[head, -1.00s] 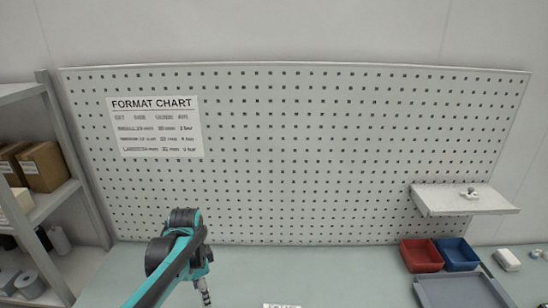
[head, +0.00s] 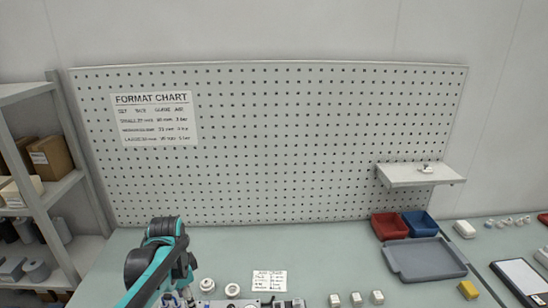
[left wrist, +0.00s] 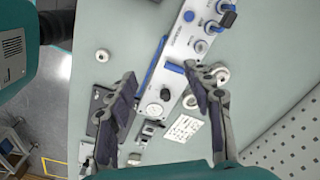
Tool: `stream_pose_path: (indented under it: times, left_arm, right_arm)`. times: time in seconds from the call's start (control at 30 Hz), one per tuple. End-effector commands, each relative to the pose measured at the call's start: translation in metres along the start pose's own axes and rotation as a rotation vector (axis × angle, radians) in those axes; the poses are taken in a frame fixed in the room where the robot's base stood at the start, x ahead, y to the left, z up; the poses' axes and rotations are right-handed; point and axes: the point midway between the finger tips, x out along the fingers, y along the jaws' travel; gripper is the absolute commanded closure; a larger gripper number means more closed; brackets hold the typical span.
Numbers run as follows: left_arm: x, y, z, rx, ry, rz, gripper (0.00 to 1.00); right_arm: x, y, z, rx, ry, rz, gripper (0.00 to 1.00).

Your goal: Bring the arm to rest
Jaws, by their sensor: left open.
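My left arm, teal and black, comes up from the bottom left of the head view, bent in front of the bench. Its gripper is at or below the bottom edge there and is hard to make out. In the left wrist view my left gripper (left wrist: 160,74) is open, its two dark fingers spread apart with nothing between them. It hangs over the green bench (left wrist: 85,30) and a long light fixture panel (left wrist: 172,78) with blue parts and knobs. My right gripper is in neither view.
A grey tray (head: 424,262), a red bin (head: 390,226) and a blue bin (head: 420,223) stand at the right. White rings (head: 207,285) and small blocks (head: 357,299) lie near the front. A pegboard (head: 290,145) with a small shelf (head: 420,176) closes the back.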

Motion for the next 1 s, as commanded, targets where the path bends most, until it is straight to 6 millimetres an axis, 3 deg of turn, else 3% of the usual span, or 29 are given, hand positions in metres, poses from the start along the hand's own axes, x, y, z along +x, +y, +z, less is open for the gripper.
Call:
stream_pose_path:
  times: [0.47, 0.73, 1.0]
  left_arm:
    - [-0.017, 0.035, 0.007, -0.207, 0.091, -0.11, 0.48]
    - [-0.023, 0.079, 0.019, -0.462, 0.243, -0.21, 0.48]
    - [-0.01, 0.125, 0.033, -0.776, 0.483, -0.267, 0.48]
  right_arm:
    - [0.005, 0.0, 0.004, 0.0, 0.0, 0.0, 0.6]
    - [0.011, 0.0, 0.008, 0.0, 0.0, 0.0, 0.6]
    - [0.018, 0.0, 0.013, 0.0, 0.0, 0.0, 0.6]
